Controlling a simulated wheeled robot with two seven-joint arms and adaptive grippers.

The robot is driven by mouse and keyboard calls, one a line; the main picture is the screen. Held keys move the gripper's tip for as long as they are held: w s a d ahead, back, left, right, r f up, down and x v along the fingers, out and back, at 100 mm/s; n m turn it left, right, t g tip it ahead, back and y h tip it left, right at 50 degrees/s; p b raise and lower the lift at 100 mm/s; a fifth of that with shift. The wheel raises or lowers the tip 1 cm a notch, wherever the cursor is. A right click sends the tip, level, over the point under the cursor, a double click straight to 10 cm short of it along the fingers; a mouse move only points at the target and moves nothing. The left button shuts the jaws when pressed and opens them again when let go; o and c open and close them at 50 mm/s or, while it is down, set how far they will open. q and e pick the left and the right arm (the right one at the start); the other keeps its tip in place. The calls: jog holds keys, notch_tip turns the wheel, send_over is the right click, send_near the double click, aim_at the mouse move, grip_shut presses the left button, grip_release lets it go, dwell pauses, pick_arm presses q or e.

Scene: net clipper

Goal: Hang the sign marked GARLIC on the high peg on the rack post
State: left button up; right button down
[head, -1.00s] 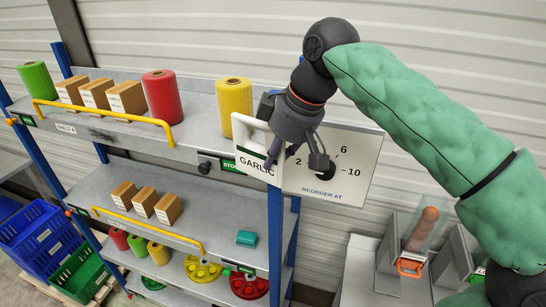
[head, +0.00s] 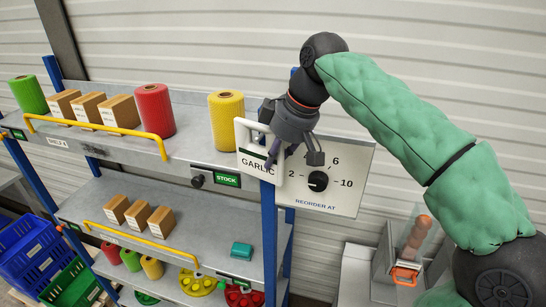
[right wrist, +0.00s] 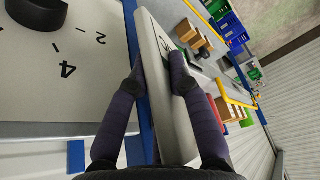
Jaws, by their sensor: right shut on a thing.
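The GARLIC sign (head: 259,178) is a white plate with a handle-like opening at its top. It is upright in front of the top of the blue rack post (head: 269,235), at the post's right-hand end of the rack. My right gripper (head: 292,158) is shut on the sign from the right. In the right wrist view, the two fingers (right wrist: 157,84) close on either side of the sign's plate (right wrist: 160,100). The high peg is not visible; the sign and gripper cover that part of the post, so I cannot tell whether they touch. My left gripper is out of view.
A white REORDER AT dial board (head: 335,197) stands close behind and right of the gripper. A yellow roll (head: 227,121) and a STOCK label (head: 228,180) are just left of the sign. A clear-fronted holder (head: 405,258) is lower right.

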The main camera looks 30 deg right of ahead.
jog(key=shift+w+d+f, duration=0.7)
jog(key=shift+d+f, duration=0.05)
jog(key=shift+d, duration=0.05)
dwell(0.4)
jog(key=c, duration=1.1)
grip_release()
jog(key=shift+o, duration=0.2)
jog(key=v, duration=1.2)
